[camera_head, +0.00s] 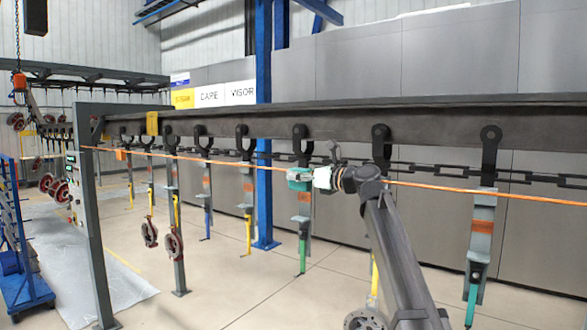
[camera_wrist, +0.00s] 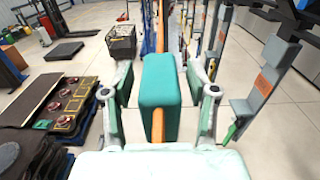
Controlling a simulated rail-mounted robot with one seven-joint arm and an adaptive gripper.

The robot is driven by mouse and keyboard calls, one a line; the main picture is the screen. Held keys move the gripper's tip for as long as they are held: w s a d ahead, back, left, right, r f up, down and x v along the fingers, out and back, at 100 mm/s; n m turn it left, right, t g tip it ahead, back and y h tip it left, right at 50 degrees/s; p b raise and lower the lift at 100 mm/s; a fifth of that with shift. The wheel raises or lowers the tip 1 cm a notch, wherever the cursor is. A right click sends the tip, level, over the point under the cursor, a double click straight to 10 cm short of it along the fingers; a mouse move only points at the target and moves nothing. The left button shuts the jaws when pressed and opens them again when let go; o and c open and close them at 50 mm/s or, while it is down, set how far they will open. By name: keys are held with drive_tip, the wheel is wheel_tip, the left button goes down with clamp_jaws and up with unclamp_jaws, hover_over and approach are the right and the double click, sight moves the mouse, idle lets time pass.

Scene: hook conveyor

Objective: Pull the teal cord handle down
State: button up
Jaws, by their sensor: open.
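The teal cord handle (camera_wrist: 161,82) is a rounded block threaded on the orange cord (camera_wrist: 158,126). In the wrist view it stands between the two fingers of my gripper (camera_wrist: 160,92), which is open. Narrow gaps show on both sides of the block, so the fingers look apart from it. In the head view the teal handle (camera_head: 298,180) is at the tip of my gripper (camera_head: 308,178), partly covered by it. The orange cord runs on both sides of them, below the overhead rail.
The overhead rail (camera_head: 350,122) carries a chain (camera_head: 420,171) and several hanging hooks with coloured ends. A grey hanger (camera_head: 482,228) with a teal end hangs at right. A blue post (camera_head: 264,70) stands behind. The wrist view shows a pallet of parts (camera_wrist: 70,108) on the floor.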

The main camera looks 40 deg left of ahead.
drive_tip(key=shift+s+a, duration=0.1)
drive_tip(key=shift+a, duration=1)
clamp_jaws()
wheel_tip(320, 180, down, 5)
drive_tip(key=shift+f+b, duration=0.2)
drive_tip(key=shift+b, duration=0.45)
unclamp_jaws()
